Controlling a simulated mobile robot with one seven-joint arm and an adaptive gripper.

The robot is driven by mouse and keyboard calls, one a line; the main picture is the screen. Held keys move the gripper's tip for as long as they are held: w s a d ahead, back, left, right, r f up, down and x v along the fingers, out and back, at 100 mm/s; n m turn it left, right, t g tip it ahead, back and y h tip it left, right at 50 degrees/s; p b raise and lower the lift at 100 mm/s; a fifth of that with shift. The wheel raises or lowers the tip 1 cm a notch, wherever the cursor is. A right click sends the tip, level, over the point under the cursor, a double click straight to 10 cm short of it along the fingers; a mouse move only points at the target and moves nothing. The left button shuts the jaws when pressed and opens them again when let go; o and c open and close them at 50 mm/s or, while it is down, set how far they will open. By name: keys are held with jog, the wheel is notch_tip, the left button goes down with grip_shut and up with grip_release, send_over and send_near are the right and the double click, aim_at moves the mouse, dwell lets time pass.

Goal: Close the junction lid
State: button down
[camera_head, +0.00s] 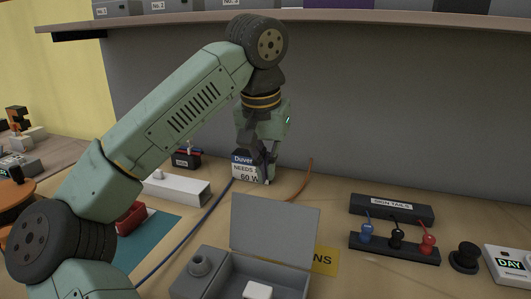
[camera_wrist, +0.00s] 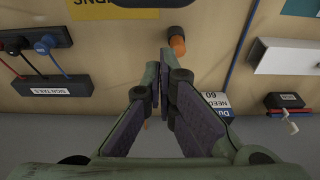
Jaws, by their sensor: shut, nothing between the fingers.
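The grey junction box (camera_head: 283,277) sits at the front of the table in the head view, and its interior partly shows. Its flat grey lid (camera_head: 273,230) stands up, open, along the box's far edge. My gripper (camera_head: 262,172) is behind the lid, apart from it, beside a blue and white carton (camera_head: 248,168) marked 60 W. In the wrist view my gripper (camera_wrist: 164,78) is shut with nothing between its fingers. The carton (camera_wrist: 217,101) shows partly hidden behind the right finger. A dark grey edge at the top of the wrist view may be the lid; I cannot tell.
An orange cable (camera_head: 303,183) and a blue cable (camera_head: 197,225) run near the box. A white block (camera_head: 176,188) stands left. A rack with coloured plugs (camera_head: 394,247) and a black SIGN TAILS block (camera_head: 391,208) stand right. A shelf (camera_head: 400,18) overhangs the back.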

jog(key=shift+s+a+f+p, duration=0.2)
jog(key=shift+s+f+p, duration=0.45)
jog(key=shift+f, duration=0.15)
jog(key=shift+s+a+f+p, duration=0.15)
jog(key=shift+s+f+p, duration=0.45)
jog(key=shift+f, duration=0.15)
jog(key=shift+b, duration=0.35)
